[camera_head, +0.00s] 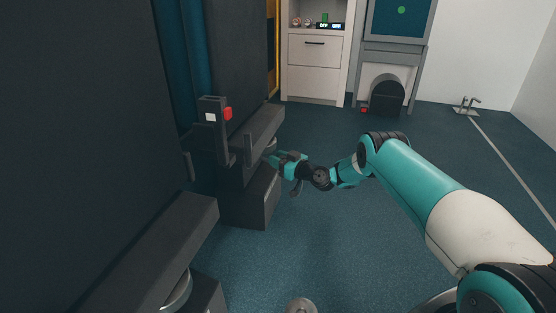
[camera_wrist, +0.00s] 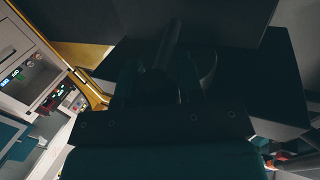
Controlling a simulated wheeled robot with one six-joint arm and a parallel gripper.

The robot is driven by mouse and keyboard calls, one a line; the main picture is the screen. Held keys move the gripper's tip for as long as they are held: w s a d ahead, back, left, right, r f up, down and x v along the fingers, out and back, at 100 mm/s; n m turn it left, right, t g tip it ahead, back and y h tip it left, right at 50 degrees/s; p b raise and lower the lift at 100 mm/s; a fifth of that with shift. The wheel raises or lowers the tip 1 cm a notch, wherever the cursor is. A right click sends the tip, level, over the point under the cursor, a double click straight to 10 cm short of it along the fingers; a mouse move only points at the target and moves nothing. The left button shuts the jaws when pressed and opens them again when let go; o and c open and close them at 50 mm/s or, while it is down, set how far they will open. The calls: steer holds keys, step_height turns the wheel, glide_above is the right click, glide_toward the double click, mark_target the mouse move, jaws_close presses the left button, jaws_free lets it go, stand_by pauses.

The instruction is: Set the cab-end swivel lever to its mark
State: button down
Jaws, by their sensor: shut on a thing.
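My gripper (camera_head: 270,159) is at the far dark beam, low beside a grey block, with its fingertips partly hidden in the head view. In the wrist view, my gripper (camera_wrist: 157,78) has its fingers on either side of a dark bar, seemingly the swivel lever (camera_wrist: 168,45), and is shut on it. A grey round swivel part (camera_wrist: 207,68) sits just right of the bar, under the dark beam. This picture is dim, so the lever's angle is hard to read. I cannot make out its mark in either view.
A nearer beam (camera_head: 165,245) with a round metal part (camera_head: 176,292) under it juts out at the lower left. A post with a red piece (camera_head: 228,114) stands by the far beam. A white cabinet (camera_head: 315,70) stands behind. The blue floor at right is open.

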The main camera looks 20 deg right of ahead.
steer(key=shift+w+d+r, duration=0.15)
steer(key=shift+d, duration=0.1)
steer(key=c, duration=0.8)
jaws_free()
steer(key=shift+a, duration=0.1)
steer(key=shift+p+v, duration=7.6)
steer(key=shift+v, duration=1.15)
steer(key=shift+a, duration=0.1)
